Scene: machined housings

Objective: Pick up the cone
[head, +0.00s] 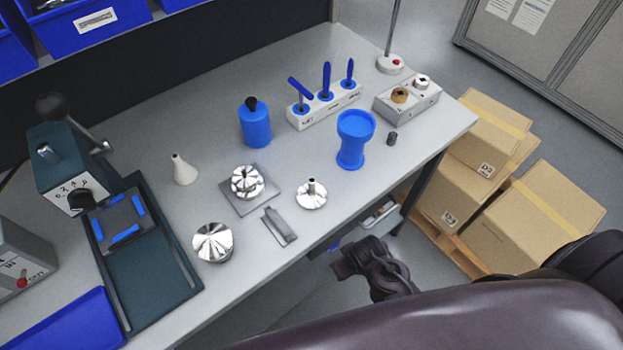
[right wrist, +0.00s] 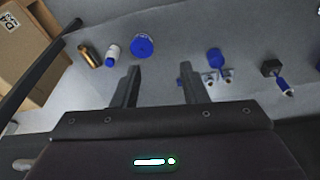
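In the head view, a small white cone (head: 185,170) with a narrow top stands upright on the grey workbench, left of the middle. My right gripper (head: 372,268) is off the front edge of the bench, well to the right of the cone and apart from it. In the right wrist view, its two fingers (right wrist: 160,92) are spread apart with nothing between them. I cannot make out the cone in the right wrist view. My left gripper is not in view.
Silver machined parts (head: 213,243), a flat metal piece (head: 279,226), a blue bottle (head: 255,124) and a blue cup (head: 352,140) stand around the cone. A dark green press (head: 150,270) is at the left. Cardboard boxes (head: 540,215) are stacked beyond the bench's right end.

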